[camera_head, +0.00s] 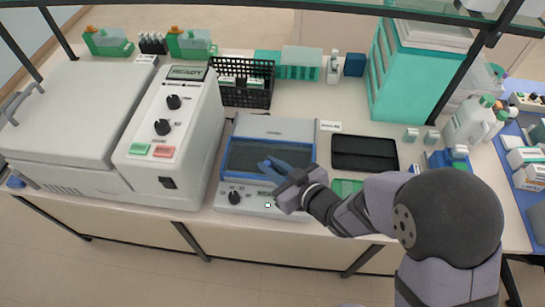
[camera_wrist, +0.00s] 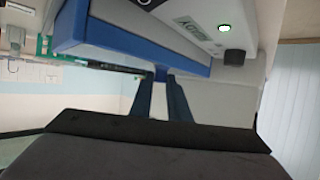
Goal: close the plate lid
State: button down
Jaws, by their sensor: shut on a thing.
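The plate device (camera_head: 240,204) is a low white unit with a dark knob on its front. Its lid (camera_head: 286,127) has a blue frame and a dark window, and it lies over the device's top; I cannot tell whether it is fully down. My gripper (camera_head: 266,164) is at the lid's front part. In the wrist view, my gripper's two dark blue fingers (camera_wrist: 160,84) are shut on the lid at a small blue tab on its front edge. The blue lid frame (camera_wrist: 110,32) fills the upper part of that view. Any plate inside is hidden.
A large grey machine with a control panel (camera_head: 205,130) stands close on the left. A black basket (camera_head: 245,97) is behind the device. A black tray (camera_head: 364,153) lies on the right. My arm crosses the bench front at right. A shelf edge runs overhead.

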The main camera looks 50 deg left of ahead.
jog(key=shift+s+d, duration=0.1)
jog(key=shift+s, duration=0.1)
jog(key=c, duration=1.8)
grip_release()
jog(key=shift+c, duration=0.2)
jog(key=shift+o, duration=0.9)
jog(key=shift+d, duration=0.15)
jog(key=shift+w, duration=0.1)
jog(key=b+v, duration=0.1)
jog(key=v, duration=0.6)
jog(key=shift+b, duration=0.4)
jog(key=shift+d+r, duration=0.1)
jog(key=shift+d, duration=0.05)
